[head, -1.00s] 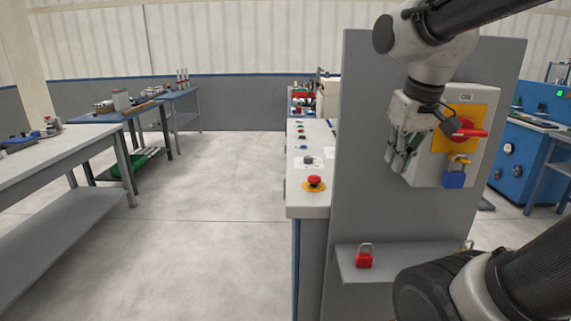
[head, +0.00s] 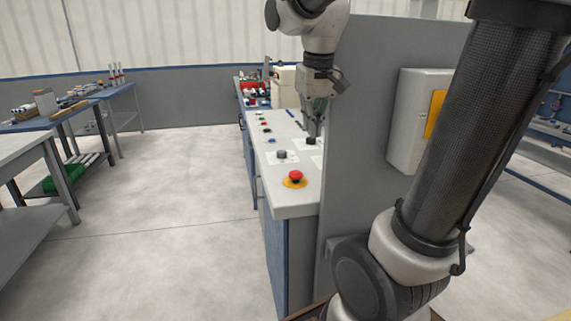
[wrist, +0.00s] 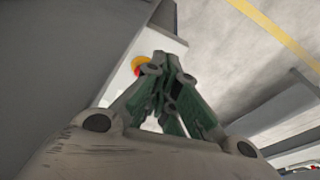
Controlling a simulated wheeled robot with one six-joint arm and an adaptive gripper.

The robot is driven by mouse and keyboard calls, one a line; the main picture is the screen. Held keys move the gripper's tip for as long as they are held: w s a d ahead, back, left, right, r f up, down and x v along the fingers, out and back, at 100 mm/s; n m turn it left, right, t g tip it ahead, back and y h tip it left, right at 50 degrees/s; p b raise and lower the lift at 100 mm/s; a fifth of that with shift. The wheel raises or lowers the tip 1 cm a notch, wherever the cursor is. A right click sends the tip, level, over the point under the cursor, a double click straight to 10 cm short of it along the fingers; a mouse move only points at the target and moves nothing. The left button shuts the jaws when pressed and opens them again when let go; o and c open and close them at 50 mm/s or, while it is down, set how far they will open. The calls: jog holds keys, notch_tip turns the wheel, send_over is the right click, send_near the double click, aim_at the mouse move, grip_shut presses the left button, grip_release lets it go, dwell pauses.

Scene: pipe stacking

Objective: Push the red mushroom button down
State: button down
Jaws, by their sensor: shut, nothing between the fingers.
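The red mushroom button (head: 296,176) sits on a yellow round base at the near end of the light grey bench top (head: 290,205). Its red cap stands up above the base. My gripper (head: 312,132) is shut and empty, pointing down over the bench beyond the button, close to the grey panel. It is apart from the button. In the wrist view, the closed fingers (wrist: 168,70) partly hide the button (wrist: 137,67), which shows just left of the fingertips.
A tall grey panel (head: 360,130) stands right beside the bench, carrying a light box (head: 408,125). A black knob (head: 282,155) and several small buttons line the bench top. A camera-side table (head: 30,170) stands at left, with open floor (head: 160,200) between.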

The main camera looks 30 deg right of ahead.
jog(key=w, duration=0.2)
jog(key=m+g+h, duration=0.1)
jog(key=m+g, duration=0.1)
send_over(291, 172)
jog(key=a, duration=0.3)
notch_tip(291, 172, down, 6)
jog(key=r, duration=0.1)
jog(key=shift+w+f, duration=0.2)
jog(key=shift+f, duration=0.05)
jog(key=f, duration=0.4)
jog(key=d+f, duration=0.1)
jog(key=f, duration=0.4)
jog(key=d+f, duration=0.1)
jog(key=f, duration=0.3)
jog(key=shift+s+d+f, duration=0.15)
jog(key=shift+d+f, duration=0.05)
jog(key=shift+f, duration=0.2)
